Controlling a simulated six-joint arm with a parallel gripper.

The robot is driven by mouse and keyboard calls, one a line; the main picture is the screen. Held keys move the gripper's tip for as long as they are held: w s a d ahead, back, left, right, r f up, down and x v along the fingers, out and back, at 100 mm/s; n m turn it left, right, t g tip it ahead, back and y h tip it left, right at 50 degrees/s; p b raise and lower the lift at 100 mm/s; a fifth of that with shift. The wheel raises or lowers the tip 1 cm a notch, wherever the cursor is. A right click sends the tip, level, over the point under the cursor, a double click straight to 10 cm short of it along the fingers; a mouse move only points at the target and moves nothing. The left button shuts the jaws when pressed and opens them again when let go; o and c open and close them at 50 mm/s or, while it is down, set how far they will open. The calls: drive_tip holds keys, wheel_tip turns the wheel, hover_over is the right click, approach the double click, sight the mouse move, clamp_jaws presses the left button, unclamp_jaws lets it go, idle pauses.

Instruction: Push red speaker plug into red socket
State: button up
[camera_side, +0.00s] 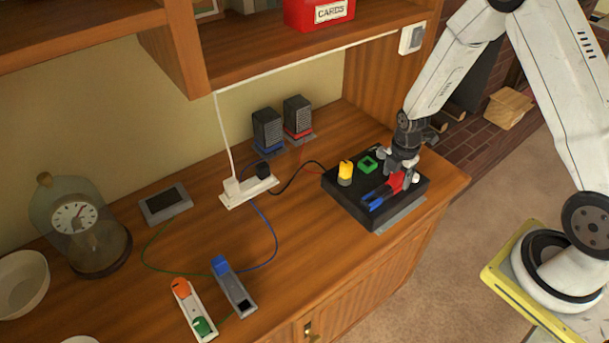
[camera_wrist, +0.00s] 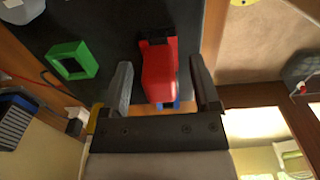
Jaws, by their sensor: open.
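A black box (camera_side: 347,207) sits at the right end of the wooden desk, with red, blue and green pieces on top. My gripper (camera_side: 402,168) is low over its right side, at the red piece (camera_side: 396,181). In the wrist view my gripper (camera_wrist: 160,72) is open, with the red piece (camera_wrist: 158,82) between its two fingers; small gaps show beside it. A dark part (camera_wrist: 158,38) shows at the far end of the red piece. I cannot tell plug from socket within the red. A blue piece (camera_side: 375,199) lies close beside it.
A green square socket (camera_side: 367,164) and a yellow knob (camera_side: 346,170) stand on the box. Two speakers, blue-based (camera_side: 268,131) and red-based (camera_side: 298,118), stand behind. A white power strip (camera_side: 247,190) with cables lies left. The desk's right edge is near the box.

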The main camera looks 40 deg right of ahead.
drive_tip(key=shift+r, duration=0.1)
drive_tip(key=shift+r, duration=3.8)
drive_tip(key=shift+a+r, duration=0.1)
drive_tip(key=shift+a+r+m, duration=0.1)
drive_tip(key=shift+r+m, duration=0.05)
drive_tip(key=shift+m, duration=0.15)
drive_tip(key=s+a+r+m+t, duration=0.2)
drive_tip(key=s+a+r+m, duration=0.7)
drive_tip(key=m, duration=0.8)
drive_tip(key=shift+s+a+t, duration=0.2)
drive_tip(key=shift+a+t, duration=0.1)
